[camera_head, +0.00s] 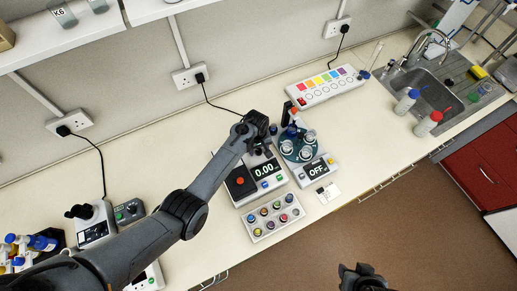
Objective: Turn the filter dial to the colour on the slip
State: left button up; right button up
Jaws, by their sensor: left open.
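My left gripper (262,149) is at the end of the dark arm, above the back of the device with the 0.00 display (264,170). It is open, and its fingers are small and partly hidden by the arm. A long white panel (328,86) at the back carries a row of rainbow squares, a row of pale round spots and a red switch. I cannot tell which part is the filter dial. My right gripper (363,277) is at the bottom edge, off the bench.
A teal round carousel (300,146) stands beside the OFF display unit (316,170). A white rack of coloured caps (272,217) is in front. A microscope-like device (93,221) is at left. Bottles (428,124) stand near the sink (428,92). Bench front right of the slip is clear.

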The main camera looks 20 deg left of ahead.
pick_arm(q)
jog(key=shift+f, duration=0.2)
grip_shut()
dwell(0.3)
jog(key=shift+m, duration=0.3)
jog(key=m+p, duration=0.1)
jog(key=m, duration=0.1)
jog(key=shift+r+m, duration=0.1)
jog(key=shift+m, duration=0.2)
jog(key=m, duration=0.4)
jog(key=shift+m+p, duration=0.3)
jog(key=shift+p, duration=0.1)
jog(key=m, duration=0.3)
jog(key=shift+w+m, duration=0.1)
jog(key=shift+m, duration=0.2)
jog(key=shift+m+b, duration=0.3)
jog(key=shift+m, duration=1.9)
